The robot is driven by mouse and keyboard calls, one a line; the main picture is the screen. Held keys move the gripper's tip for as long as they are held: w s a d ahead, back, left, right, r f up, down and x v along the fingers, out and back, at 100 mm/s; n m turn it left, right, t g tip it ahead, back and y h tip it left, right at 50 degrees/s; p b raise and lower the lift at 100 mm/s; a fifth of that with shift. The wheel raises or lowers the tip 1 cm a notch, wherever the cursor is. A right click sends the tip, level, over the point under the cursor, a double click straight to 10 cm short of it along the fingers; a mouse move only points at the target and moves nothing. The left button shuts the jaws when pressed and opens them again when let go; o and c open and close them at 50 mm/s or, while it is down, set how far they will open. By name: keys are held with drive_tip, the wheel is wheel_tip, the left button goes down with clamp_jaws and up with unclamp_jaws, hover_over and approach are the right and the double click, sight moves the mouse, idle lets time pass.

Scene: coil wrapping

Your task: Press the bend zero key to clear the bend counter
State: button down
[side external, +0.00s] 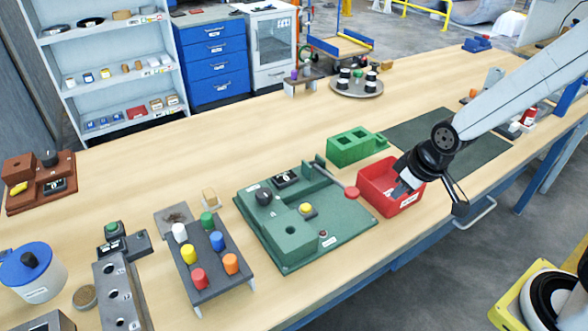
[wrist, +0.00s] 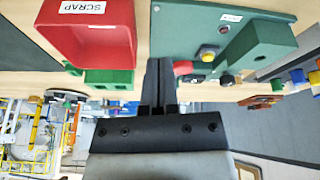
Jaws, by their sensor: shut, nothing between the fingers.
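A green bending fixture (side external: 345,235) sits mid-bench and shows in the wrist view (wrist: 180,35). The labels are too small to read, so I cannot tell which button is the bend zero key. My gripper (side external: 401,190) is shut and empty by the red bin, right of the fixture; the wrist view shows its fingers together (wrist: 160,64).
The red bin (side external: 372,203), marked SCRAP in the wrist view (wrist: 75,55), adjoins the fixture. A red-ended lever (side external: 351,192), black knob (side external: 263,197) and green block (side external: 300,238) rise from the fixture. A rack of coloured pegs (side external: 215,272) stands to its left.

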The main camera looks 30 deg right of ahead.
drive_tip(key=s+m, duration=0.1)
drive_tip(key=s+d+g, duration=0.1)
drive_tip(key=s, duration=0.1)
drive_tip(key=s+d+m, duration=0.1)
drive_tip(key=shift+s+d+r+m, duration=0.15)
drive_tip(key=shift+s+d+m, duration=0.15)
drive_tip(key=shift+s, duration=0.1)
